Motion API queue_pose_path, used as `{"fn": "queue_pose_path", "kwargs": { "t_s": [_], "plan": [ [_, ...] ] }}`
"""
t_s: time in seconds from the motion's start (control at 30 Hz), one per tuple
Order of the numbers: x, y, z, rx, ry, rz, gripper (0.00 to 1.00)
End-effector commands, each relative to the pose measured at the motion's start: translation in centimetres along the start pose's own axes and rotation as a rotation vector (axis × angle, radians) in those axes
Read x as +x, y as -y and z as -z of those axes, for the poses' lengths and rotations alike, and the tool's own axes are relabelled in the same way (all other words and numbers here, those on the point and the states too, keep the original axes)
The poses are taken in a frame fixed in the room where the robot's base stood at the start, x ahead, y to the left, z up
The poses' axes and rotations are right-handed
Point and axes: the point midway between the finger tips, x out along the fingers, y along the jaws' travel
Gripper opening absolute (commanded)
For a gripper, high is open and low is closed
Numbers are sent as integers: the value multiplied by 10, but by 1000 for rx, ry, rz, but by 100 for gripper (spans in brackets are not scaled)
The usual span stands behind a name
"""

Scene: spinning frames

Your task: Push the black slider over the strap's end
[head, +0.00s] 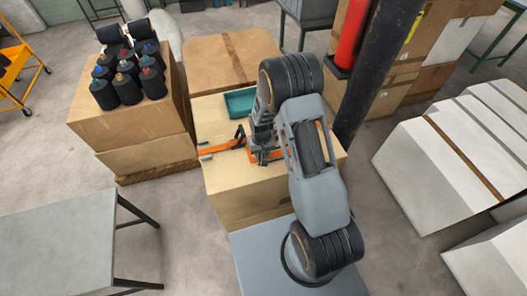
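An orange strap (222,147) lies across the top of a cardboard box (225,180), running from the box's left edge to beneath my gripper. More orange shows just right of the gripper. A small grey piece (205,157) is at the strap's left side, by the box edge. My gripper (262,158) points down over the box top, at or just above the strap; I cannot tell whether it touches. Its fingers are too small and dark to tell open from shut. I cannot pick out the black slider for certain; the gripper hides part of the strap.
A teal tray (240,103) sits behind the gripper on the box. Several black bottles (128,80) stand on stacked boxes at left. A dark post (372,75) with a red cylinder (352,35) rises close on the right. A grey table (55,240) is at front left.

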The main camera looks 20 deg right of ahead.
Motion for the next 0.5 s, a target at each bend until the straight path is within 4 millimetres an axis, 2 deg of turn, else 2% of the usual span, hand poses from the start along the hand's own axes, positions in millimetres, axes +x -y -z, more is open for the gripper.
{"fn": "queue_pose_path", "kwargs": {
  "t_s": [0.33, 0.5],
  "plan": [
    [3, 0, 0, 0, 0, 0, 36],
    [3, 0, 0, 0, 0, 0, 21]
  ]
}}
